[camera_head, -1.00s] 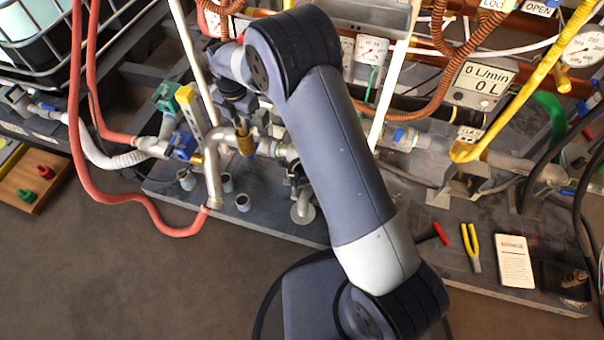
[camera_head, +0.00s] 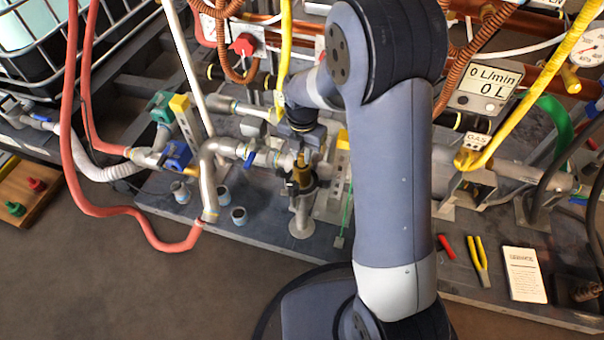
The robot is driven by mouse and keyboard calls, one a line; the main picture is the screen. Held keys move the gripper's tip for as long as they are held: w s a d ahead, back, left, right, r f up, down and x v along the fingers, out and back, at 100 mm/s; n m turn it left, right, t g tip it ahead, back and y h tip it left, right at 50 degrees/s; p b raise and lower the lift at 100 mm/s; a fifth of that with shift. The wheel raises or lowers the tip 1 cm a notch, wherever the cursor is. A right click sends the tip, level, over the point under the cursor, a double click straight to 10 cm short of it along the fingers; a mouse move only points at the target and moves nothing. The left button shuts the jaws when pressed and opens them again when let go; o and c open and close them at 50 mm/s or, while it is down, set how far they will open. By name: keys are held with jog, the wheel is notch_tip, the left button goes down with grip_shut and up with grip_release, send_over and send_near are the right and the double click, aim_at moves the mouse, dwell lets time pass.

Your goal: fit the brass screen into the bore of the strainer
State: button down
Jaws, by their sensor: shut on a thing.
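My gripper (camera_head: 302,162) is shut on the brass screen (camera_head: 302,177) and points down, seen small beyond my arm. The screen is a short brass-coloured piece hanging below the fingers. It appears directly over or at the top of a grey upright body with a round foot (camera_head: 302,226), which looks like the strainer, in line with the grey pipe run. The bore is hidden behind the screen and fingers. I cannot tell whether the screen's lower end is inside the bore or just above it.
Grey pipes with a blue-handled valve (camera_head: 177,154) run left of the gripper. Small cups (camera_head: 239,216) stand on the base plate. A red hose (camera_head: 130,211) loops at left. Yellow-handled pliers (camera_head: 481,262) and a service booklet (camera_head: 525,274) lie at right.

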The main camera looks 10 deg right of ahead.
aim_at(302, 162)
notch_tip(302, 162, down, 8)
jog(key=shift+f+b, duration=0.1)
jog(key=shift+b, duration=1.15)
jog(key=shift+f, duration=0.2)
jog(key=c, duration=1.3)
grip_release()
jog(key=shift+r, duration=0.15)
notch_tip(302, 162, up, 12)
jog(key=p, duration=0.4)
jog(key=shift+f+b, duration=1.25)
jog(key=shift+f, duration=2.7)
